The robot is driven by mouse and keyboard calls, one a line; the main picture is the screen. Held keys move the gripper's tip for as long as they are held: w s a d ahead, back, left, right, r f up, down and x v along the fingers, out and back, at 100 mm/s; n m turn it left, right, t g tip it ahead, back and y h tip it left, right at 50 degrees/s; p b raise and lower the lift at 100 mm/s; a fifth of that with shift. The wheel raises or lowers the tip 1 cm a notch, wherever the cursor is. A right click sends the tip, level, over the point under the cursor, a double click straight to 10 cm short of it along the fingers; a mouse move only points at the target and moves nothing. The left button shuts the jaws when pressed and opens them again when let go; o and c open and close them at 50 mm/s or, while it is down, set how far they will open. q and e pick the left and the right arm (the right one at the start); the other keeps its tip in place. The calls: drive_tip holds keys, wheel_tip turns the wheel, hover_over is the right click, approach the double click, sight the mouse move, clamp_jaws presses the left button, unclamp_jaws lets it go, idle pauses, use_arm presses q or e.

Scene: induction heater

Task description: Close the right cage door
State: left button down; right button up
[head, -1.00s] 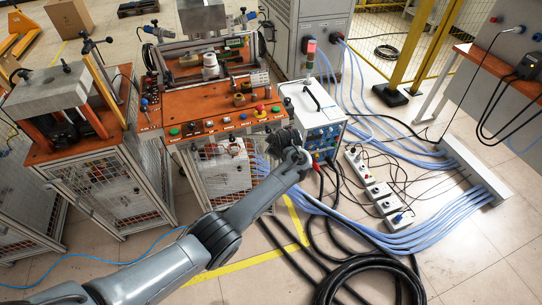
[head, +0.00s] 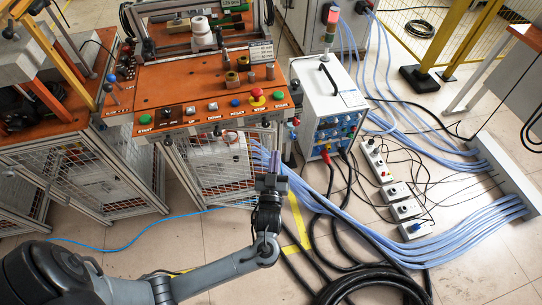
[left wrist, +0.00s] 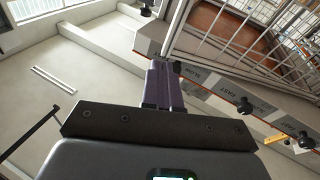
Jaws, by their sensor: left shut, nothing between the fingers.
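The mesh-fronted cage (head: 232,172) stands under the orange control-panel bench in the head view. A pale box shows behind its wire mesh. I cannot tell which framed panel is the right door or how far it stands open. My left gripper (head: 276,162) is at the cage's right front corner, below the panel edge. In the left wrist view its purple fingers (left wrist: 164,82) are shut and empty, tips close to a grey frame edge. Wire mesh (left wrist: 255,14) shows at the upper right there. Contact with the frame is unclear. My right gripper is not in view.
The control panel (head: 208,113) with coloured buttons overhangs the cage. A white power unit (head: 328,105) stands just right of it. Blue cables (head: 350,222) and a black hose coil (head: 365,285) cover the floor at right. Another mesh cage (head: 90,180) stands at left.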

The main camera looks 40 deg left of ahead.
sight(266, 157)
use_arm(q)
drive_tip(key=s+f+m+g+h+b, duration=0.2)
drive_tip(key=s+f, duration=0.7)
drive_tip(key=f, duration=0.4)
drive_tip(key=b+x, duration=0.1)
drive_tip(key=x, duration=0.3)
drive_tip(key=b+x, duration=0.1)
drive_tip(key=x, duration=0.4)
drive_tip(key=r+b+x, duration=0.1)
drive_tip(key=b+x, duration=0.1)
drive_tip(key=x, duration=0.2)
drive_tip(key=shift+w, duration=0.35)
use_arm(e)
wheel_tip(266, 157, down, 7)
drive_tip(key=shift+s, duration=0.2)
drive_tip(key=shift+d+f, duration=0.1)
